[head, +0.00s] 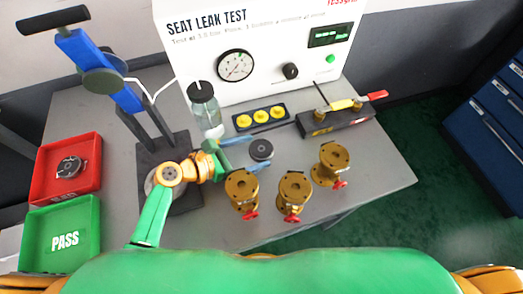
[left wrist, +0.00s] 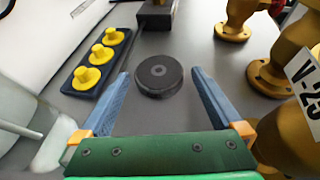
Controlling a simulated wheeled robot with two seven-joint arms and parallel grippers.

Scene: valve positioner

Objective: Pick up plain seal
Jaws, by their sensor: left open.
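A black round disc (head: 261,149) with a small centre mark lies flat on the grey bench; it looks like the plain seal. It also shows in the left wrist view (left wrist: 159,75). My left gripper (head: 253,153) is open, its blue fingers pointing at the disc from the left. In the left wrist view the fingertips (left wrist: 161,74) stand on either side of the disc with a gap on each side. Nothing is held. I cannot tell the exact height of the fingers over the bench. My right gripper is not in view.
Several brass valves with red handles (head: 294,189) stand right and front of the disc. A holder with yellow plugs (head: 262,118) and a clear bottle (head: 206,112) are behind.

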